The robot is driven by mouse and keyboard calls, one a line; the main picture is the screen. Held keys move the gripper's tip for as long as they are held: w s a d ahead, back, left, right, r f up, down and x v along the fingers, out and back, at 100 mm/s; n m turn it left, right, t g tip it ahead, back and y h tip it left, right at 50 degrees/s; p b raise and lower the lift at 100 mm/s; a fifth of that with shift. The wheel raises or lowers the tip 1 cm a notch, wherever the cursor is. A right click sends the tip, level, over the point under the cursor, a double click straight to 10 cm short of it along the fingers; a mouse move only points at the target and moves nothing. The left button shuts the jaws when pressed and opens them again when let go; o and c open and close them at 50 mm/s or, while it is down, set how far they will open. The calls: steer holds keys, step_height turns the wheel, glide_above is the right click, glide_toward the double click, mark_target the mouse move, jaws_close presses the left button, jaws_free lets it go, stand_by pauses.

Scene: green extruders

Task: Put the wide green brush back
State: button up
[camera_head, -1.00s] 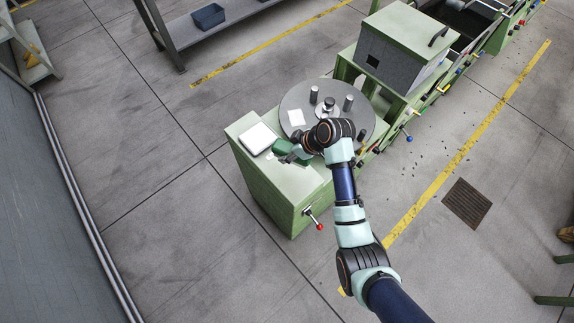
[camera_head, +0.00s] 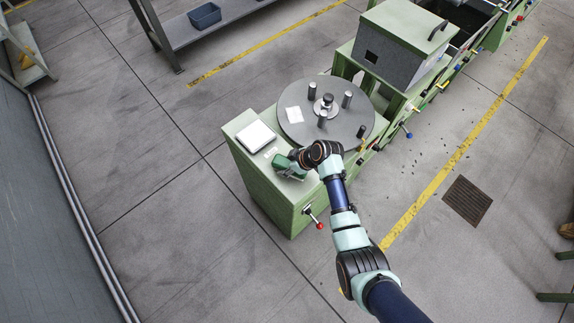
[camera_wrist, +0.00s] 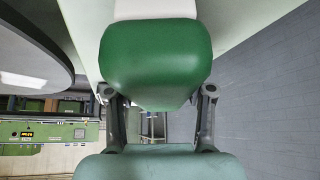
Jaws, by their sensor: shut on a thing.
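The wide green brush (camera_head: 281,161) is at my gripper's end, over the near part of the green machine's top, right of a white square. In the wrist view the brush (camera_wrist: 155,62) is a dark green rounded block between the two grey fingers, with a white part at its far edge. My gripper (camera_wrist: 157,112) is shut on it. In the head view my gripper (camera_head: 291,161) is small and partly hidden by my wrist. I cannot tell whether the brush touches the surface beneath.
A white square (camera_head: 255,136) lies on the machine's pale green top (camera_head: 236,125). A round grey turntable (camera_head: 325,90) with several upright pegs stands beyond it. A red-knobbed lever (camera_head: 319,225) sticks out from the machine's front. Open floor lies left.

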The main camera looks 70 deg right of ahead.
steer(key=shift+f, duration=0.15)
steer(key=o, duration=1.1)
steer(key=shift+r, duration=0.25)
steer(key=p+v, duration=0.2)
steer(key=v, duration=1)
steer(key=shift+w+a, duration=0.1)
